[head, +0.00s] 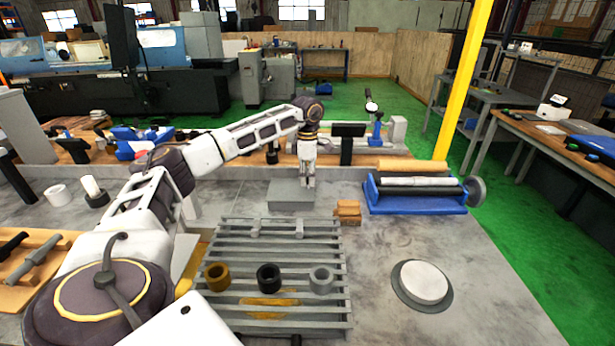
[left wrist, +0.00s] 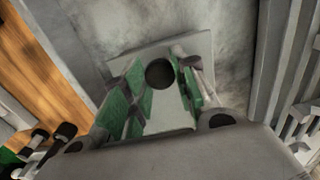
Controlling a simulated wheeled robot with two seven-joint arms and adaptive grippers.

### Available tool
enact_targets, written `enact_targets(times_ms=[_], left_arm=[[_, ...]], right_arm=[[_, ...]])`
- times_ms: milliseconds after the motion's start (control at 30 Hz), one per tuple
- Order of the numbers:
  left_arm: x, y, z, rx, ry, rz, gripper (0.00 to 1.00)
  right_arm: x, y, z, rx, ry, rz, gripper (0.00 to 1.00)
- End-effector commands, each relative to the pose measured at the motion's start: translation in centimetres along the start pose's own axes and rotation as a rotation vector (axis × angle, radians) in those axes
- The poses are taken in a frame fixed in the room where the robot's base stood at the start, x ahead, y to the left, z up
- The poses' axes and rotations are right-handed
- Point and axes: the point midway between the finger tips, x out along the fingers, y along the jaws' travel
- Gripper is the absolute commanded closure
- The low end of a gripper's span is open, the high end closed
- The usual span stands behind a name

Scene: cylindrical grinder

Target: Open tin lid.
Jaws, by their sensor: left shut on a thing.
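The tin is a low grey box (head: 284,197) on the grey bench top, just behind the slatted rack in the head view. Its flat, pale lid (left wrist: 150,50) shows from above in the left wrist view, with a dark round knob (left wrist: 160,73). My left gripper (head: 309,182) points straight down over the tin's right part. In the left wrist view, the green-padded fingers of the left gripper (left wrist: 166,82) stand on both sides of the knob, shut on the lid there. The fingertips hide part of the contact. I cannot tell whether the lid is raised. My right gripper is not in view.
A slatted grey rack (head: 240,282) in front holds three rings. Small tan blocks (head: 347,212) stand right of the tin, then a blue fixture with rollers (head: 415,205). A round white disc (head: 424,281) lies front right. The bench between is clear.

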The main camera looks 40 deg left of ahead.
Motion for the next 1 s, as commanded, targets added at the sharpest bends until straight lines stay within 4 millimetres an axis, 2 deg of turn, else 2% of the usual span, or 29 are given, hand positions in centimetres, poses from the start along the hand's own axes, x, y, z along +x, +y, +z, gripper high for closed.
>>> enact_targets(times_ms=[267,700,833,1000], left_arm=[[0.0,0.1,-1.2,-0.003,0.001,0.000,1.00],[0.1,0.1,-6.1,-0.003,0.000,-0.001,1.00],[0.1,0.1,-7.7,-0.004,0.001,0.000,1.00],[0.1,0.1,-9.7,-0.004,0.001,-0.001,1.00]], right_arm=[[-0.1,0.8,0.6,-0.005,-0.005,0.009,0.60],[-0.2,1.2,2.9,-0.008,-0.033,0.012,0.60],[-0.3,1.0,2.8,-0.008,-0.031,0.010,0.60],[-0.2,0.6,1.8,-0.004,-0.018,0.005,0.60]])
